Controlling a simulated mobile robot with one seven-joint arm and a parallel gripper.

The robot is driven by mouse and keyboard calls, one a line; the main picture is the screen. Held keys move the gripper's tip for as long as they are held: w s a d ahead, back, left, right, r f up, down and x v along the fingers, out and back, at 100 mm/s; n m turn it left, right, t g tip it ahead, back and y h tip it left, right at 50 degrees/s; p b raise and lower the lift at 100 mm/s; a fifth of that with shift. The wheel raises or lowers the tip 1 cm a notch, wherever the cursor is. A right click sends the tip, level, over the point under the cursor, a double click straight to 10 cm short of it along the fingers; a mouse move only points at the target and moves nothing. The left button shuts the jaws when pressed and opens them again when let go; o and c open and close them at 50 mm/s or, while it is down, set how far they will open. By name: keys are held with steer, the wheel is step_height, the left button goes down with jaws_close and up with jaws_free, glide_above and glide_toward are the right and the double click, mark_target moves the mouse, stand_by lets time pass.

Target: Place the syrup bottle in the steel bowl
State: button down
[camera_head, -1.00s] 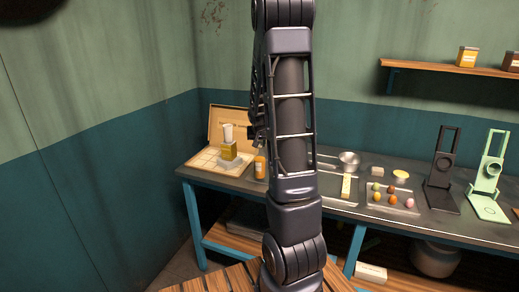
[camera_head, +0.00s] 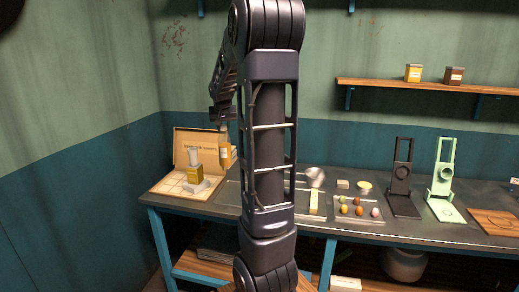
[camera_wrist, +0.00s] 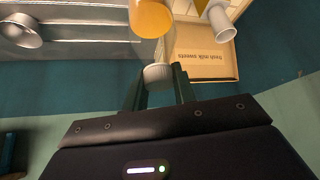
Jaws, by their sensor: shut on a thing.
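The syrup bottle (camera_head: 225,153), amber with a pale cap, hangs upright in my gripper (camera_head: 222,120), above the bench near the open sweets box. In the wrist view the fingers of my gripper (camera_wrist: 157,82) are shut on the cap, and the amber body of the bottle (camera_wrist: 151,17) extends beyond it.
Right of the bowl are a tray of several coloured balls (camera_head: 357,214), a black stand (camera_head: 402,180) and a green stand (camera_head: 441,183).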

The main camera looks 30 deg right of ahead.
steer(key=d+m+g+h, duration=0.2)
steer(key=d+m, duration=0.4)
steer(key=d, duration=1.9)
steer(key=s+d+m+g+h, duration=0.15)
steer(key=s+d, duration=0.25)
steer(key=d, duration=0.4)
steer(key=s+d+r+m, duration=0.1)
steer(key=s+d+m, duration=0.15)
steer(key=d, duration=0.55)
steer(key=s+d+m+g+h, duration=0.1)
steer(key=s+d, duration=0.3)
steer(key=d, duration=0.4)
step_height(320, 180, down, 19)
steer(key=shift+s+f, duration=0.2)
steer(key=shift+f+y, duration=0.25)
steer(key=shift+f, duration=0.05)
steer(key=c, duration=1.1)
jaws_free()
steer(key=shift+a, duration=0.1)
steer(key=shift+c, duration=0.2)
